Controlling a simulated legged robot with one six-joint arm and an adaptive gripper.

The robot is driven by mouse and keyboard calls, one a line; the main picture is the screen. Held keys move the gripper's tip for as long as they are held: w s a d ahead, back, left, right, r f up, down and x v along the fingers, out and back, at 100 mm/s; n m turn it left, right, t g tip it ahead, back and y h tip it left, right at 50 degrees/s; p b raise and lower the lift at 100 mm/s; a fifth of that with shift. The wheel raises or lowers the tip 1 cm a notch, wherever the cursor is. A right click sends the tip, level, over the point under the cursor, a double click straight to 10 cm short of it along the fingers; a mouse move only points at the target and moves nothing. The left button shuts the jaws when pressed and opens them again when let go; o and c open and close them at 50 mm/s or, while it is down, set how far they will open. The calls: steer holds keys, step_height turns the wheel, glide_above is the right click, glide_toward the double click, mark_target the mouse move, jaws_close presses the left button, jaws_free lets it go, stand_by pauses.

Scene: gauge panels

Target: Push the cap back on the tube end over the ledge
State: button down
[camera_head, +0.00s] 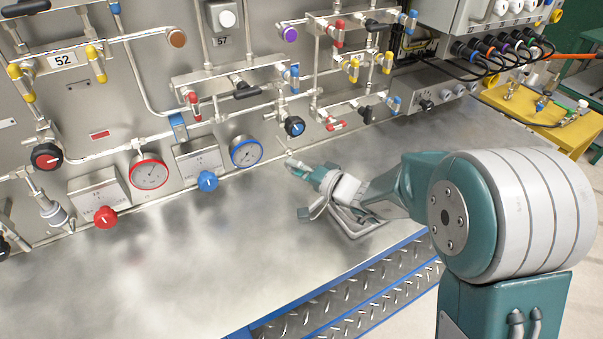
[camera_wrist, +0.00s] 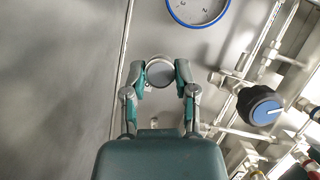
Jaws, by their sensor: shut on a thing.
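My gripper (camera_head: 297,171) reaches over the steel ledge, close to the panel foot. In the wrist view its two fingers (camera_wrist: 160,75) are closed around a round grey cap (camera_wrist: 159,72), its flat face showing between the tips. In the head view the cap is too small to make out. A thin metal tube end (camera_wrist: 215,78) sticks out just right of the right finger, apart from the cap. In the head view a thin tube (camera_head: 281,138) comes down the panel above the gripper. Whether the two line up I cannot tell.
The ledge (camera_head: 180,265) is bare. A blue-rimmed gauge (camera_head: 246,152) and a dark blue-faced valve knob (camera_head: 294,126) flank the tube. A blue knob (camera_head: 208,181) and red-rimmed gauge (camera_head: 150,171) stand further left. A grey box (camera_head: 432,86) with cables sits at right.

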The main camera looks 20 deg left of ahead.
steer(key=shift+w+d+r, duration=0.3)
steer(key=shift+w+d, duration=0.25)
steer(key=shift+d, duration=0.1)
steer(key=shift+w+d+r, duration=0.1)
steer(key=shift+w+d, duration=0.05)
steer(key=shift+d, duration=0.05)
steer(key=shift+w+a, duration=0.1)
steer(key=shift+s+x, duration=0.15)
steer(key=shift+x, duration=0.5)
steer(key=shift+s+x, duration=0.15)
steer(key=shift+x, duration=0.5)
steer(key=shift+d, duration=0.6)
steer(key=shift+a, duration=0.45)
steer(key=shift+d+r, duration=0.1)
steer(key=shift+d, duration=0.15)
steer(key=shift+w+a, duration=0.35)
steer(key=shift+a, duration=0.05)
